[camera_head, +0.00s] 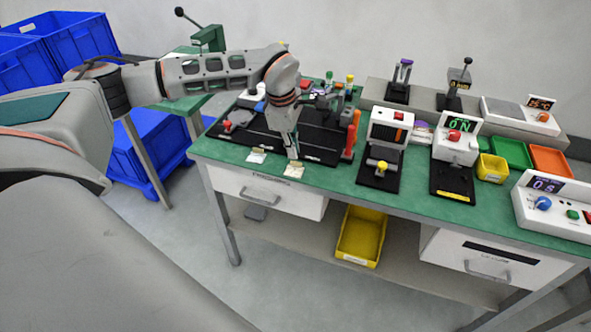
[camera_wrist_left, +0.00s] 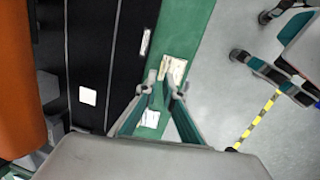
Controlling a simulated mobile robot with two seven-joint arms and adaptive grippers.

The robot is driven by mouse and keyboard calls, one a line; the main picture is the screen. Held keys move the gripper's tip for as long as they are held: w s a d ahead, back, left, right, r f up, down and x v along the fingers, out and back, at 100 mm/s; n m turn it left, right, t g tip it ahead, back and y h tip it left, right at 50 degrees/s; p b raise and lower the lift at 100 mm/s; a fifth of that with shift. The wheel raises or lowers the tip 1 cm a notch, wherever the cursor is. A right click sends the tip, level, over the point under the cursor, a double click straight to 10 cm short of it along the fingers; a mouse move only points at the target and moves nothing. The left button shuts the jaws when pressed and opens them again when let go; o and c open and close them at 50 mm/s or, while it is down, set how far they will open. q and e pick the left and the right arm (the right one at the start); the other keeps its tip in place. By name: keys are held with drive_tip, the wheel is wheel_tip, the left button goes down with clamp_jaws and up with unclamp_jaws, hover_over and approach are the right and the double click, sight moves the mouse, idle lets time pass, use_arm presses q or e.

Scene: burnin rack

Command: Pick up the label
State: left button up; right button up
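Two small pale labels lie on the green bench top near its front edge. One label (camera_head: 293,170) is just in front of my left gripper (camera_head: 292,155), which points down at the bench. The other label (camera_head: 257,156) lies to its left. In the left wrist view my left gripper (camera_wrist_left: 167,84) is open with nothing between its fingers. One label (camera_wrist_left: 176,70) shows just beyond the fingertips, and another label (camera_wrist_left: 150,119) shows between the finger bases. I cannot tell whether the fingertips touch the bench. My right gripper is not in view.
The green bench (camera_head: 335,182) carries black fixtures (camera_head: 320,140) behind the gripper and a white device with a yellow knob (camera_head: 385,150) to the right. Yellow, green and orange bins stand farther right. A yellow bin (camera_head: 360,236) sits on the lower shelf. Blue crates (camera_head: 150,150) stand at left.

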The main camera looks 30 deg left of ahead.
sight(296, 163)
use_arm(q)
drive_tip(key=f, duration=0.4)
drive_tip(key=shift+w+d+f, duration=0.15)
drive_tip(key=shift+w, duration=0.15)
clamp_jaws()
